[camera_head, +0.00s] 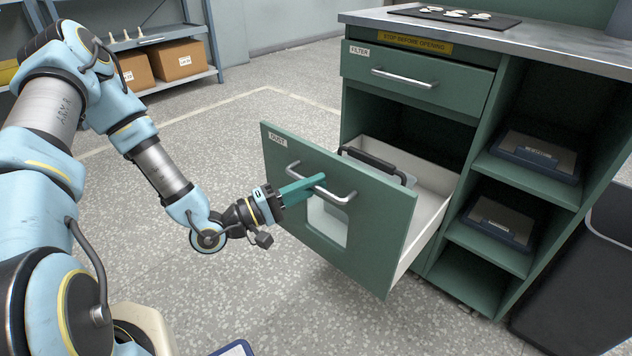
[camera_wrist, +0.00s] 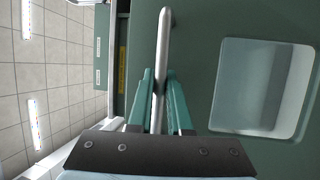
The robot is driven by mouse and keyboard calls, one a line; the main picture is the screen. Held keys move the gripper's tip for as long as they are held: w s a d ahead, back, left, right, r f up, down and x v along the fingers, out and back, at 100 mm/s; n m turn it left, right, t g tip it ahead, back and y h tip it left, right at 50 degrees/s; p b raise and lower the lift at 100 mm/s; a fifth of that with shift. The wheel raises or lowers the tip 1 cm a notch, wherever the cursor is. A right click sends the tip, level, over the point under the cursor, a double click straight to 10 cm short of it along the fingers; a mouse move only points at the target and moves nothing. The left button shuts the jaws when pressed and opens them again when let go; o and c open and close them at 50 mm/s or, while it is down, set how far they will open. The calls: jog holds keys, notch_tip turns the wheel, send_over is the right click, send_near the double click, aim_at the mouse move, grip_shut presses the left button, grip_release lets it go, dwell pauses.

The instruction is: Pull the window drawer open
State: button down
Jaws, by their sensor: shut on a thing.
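The window drawer is the lower green drawer, labelled DUST, and its front (camera_head: 381,231) stands well out from the green cabinet. A pale window (camera_head: 327,222) is set in its front; it also shows in the wrist view (camera_wrist: 262,88). My gripper (camera_head: 318,181) is shut on the drawer's metal bar handle (camera_head: 340,197). In the wrist view the handle (camera_wrist: 163,50) runs between the two teal fingers (camera_wrist: 160,82). Inside the white-walled drawer (camera_head: 436,180), a clear container with a dark handle (camera_head: 372,160) is partly hidden by the front.
The closed FILTER drawer (camera_head: 415,88) is above, under a worktop (camera_head: 480,36) bearing a dark mat with small parts. Open shelves on the right hold boxed cases (camera_head: 535,154). A dark bin (camera_head: 580,275) stands at far right. The speckled floor in front is mostly clear.

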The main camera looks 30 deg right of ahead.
jog(key=c, duration=0.8)
grip_release()
jog(key=shift+c, duration=0.2)
jog(key=v, duration=1)
jog(key=shift+a, duration=0.35)
jog(key=shift+w+f, duration=0.1)
jog(key=shift+f, duration=0.05)
